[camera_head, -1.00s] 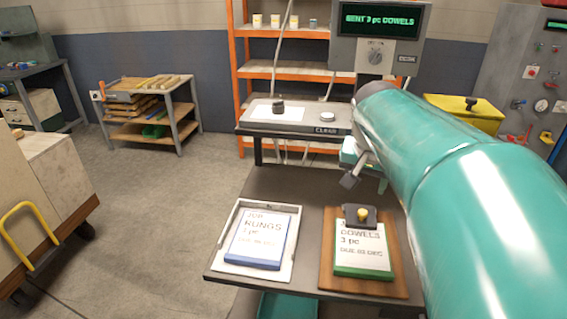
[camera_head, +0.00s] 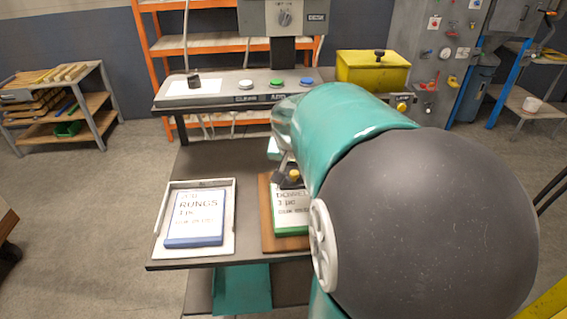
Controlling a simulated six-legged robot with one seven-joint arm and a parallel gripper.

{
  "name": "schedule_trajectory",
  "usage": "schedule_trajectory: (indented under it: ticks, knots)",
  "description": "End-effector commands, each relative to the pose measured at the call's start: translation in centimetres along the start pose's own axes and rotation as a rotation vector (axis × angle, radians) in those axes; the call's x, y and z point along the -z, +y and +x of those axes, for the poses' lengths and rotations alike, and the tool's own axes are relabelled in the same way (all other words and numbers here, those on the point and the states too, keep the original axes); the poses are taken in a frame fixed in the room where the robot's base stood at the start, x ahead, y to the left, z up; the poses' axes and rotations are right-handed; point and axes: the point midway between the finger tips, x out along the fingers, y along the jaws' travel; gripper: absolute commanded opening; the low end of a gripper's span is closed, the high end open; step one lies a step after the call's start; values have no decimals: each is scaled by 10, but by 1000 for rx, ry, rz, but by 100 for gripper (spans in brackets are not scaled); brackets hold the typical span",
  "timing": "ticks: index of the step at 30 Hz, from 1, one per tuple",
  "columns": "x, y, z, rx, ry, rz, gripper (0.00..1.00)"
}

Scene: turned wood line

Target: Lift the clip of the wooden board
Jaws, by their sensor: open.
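The wooden board (camera_head: 268,236) lies on the dark table, partly hidden behind my arm. It bears a white, green-edged pad (camera_head: 289,213) marked DOWELS. My gripper (camera_head: 284,164) is open at the clip's upper side, mostly hidden by my arm. I cannot tell whether it touches the clip.
Behind stands a console (camera_head: 215,97) with coloured buttons and a yellow box (camera_head: 372,72). Bare table (camera_head: 215,158) shows behind the clipboard.

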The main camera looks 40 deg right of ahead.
Motion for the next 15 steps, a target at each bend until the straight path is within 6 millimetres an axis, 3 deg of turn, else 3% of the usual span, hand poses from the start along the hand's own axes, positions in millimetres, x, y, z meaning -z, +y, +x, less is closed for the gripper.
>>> schedule_trajectory:
  ticks: [1,8,15]
  knots:
    - [0,0,0,0,0,0,45]
    - [0,0,0,0,0,0,0]
    - [0,0,-1,-2,-6,-1,0]
